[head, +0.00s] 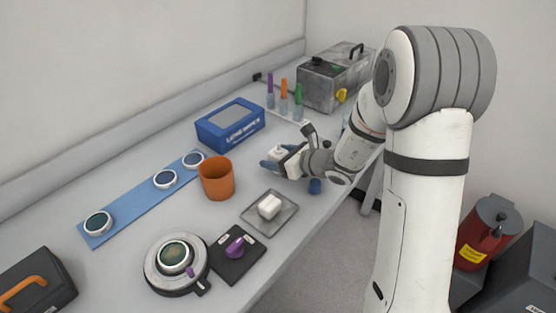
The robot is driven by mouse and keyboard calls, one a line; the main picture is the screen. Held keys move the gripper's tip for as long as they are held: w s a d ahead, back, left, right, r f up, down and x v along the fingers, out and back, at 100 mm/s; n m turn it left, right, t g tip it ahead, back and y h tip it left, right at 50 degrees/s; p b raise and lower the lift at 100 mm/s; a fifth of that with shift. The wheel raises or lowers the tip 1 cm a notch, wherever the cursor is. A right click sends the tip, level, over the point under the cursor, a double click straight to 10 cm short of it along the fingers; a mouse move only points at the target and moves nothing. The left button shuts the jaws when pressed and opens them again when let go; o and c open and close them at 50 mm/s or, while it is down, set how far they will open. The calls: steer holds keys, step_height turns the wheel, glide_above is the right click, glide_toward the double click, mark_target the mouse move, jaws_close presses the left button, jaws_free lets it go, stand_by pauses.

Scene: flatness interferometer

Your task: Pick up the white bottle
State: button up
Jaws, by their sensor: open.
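I cannot make out a white bottle for certain. A pale shape (279,151) shows at my gripper's front end, and I cannot tell whether it is a bottle or part of the gripper. My gripper (275,164) is open above the right part of the bench, reaching left, with blue fingers. It is small in view and its far side is hidden. A small blue cylinder (315,186) shows below my wrist near the bench edge.
On the bench (130,250) stand an orange cup (217,180), a blue wipes box (230,124), a vial rack (284,112), a metal case (335,78), a blue strip (135,208) with round optics, a round stage (176,264) and a black plate with a purple knob (236,247).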

steer(key=shift+c, duration=0.6)
steer(key=c, duration=1)
